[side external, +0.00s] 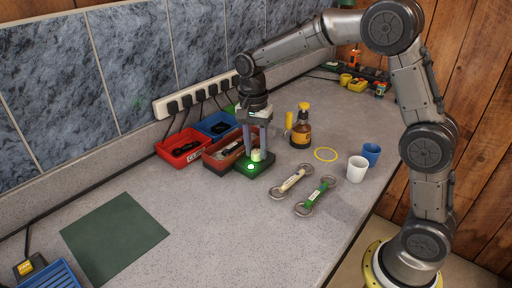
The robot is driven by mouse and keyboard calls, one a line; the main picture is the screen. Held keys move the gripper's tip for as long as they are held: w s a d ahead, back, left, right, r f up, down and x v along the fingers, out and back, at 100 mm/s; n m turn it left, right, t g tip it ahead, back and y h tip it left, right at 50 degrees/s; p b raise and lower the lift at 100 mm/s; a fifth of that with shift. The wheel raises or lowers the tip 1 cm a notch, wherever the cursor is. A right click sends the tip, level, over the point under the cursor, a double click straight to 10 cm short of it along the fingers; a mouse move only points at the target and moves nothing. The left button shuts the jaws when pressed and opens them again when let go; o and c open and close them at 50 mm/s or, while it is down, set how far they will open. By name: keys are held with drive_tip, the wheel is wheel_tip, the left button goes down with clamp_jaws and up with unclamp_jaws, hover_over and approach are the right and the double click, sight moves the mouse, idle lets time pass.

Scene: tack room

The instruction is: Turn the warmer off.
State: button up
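The warmer (254,170) looks like a small dark box on the bench in the side external view. A green light (250,167) glows on its front. A short pale cylinder (256,155) stands on top of it; I cannot tell if it is a jar or a knob. My gripper (258,150) points down right above the warmer, its two fingers apart with their tips at the pale cylinder. I cannot tell whether the fingers touch it. No switch can be made out clearly.
Red (184,147), blue (216,126) and brown (222,153) trays stand behind, below a power strip (195,92). A green mat (115,237) lies left.

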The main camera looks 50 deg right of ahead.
clamp_jaws()
drive_tip(key=n, duration=0.5)
drive_tip(key=shift+r, duration=0.1)
drive_tip(key=n, duration=0.3)
drive_tip(key=shift+n, duration=1.9)
drive_tip(key=shift+t, duration=0.3)
drive_tip(key=o, duration=0.6)
unclamp_jaws()
